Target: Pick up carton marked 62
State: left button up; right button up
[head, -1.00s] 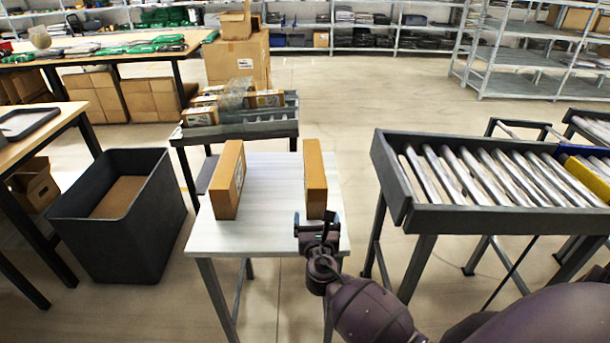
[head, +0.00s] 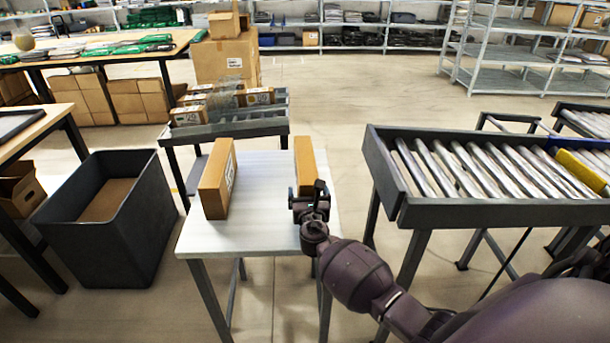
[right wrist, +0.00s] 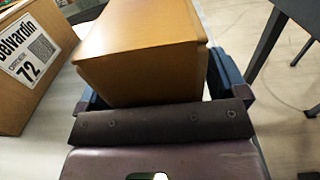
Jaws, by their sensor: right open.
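Two brown cartons stand on edge on a small white table (head: 262,225). The left carton (head: 217,182) shows the number 72 on its label in the right wrist view (right wrist: 30,62). The right carton (head: 305,160) has no label visible, so I cannot read its number. My right gripper (head: 309,200) is at the near end of this right carton. In the right wrist view the right carton (right wrist: 145,45) lies between the two spread fingers (right wrist: 158,92), and the gripper is open around it. My left gripper is not in view.
A roller conveyor (head: 490,212) stands to the right of the table. A dark open bin (head: 110,240) is on the left. Behind the table, a dark rack (head: 235,128) holds several small cartons.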

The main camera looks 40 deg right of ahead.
jog(key=c, duration=1.1)
jog(key=shift+c, duration=1.1)
jog(key=shift+r, duration=0.15)
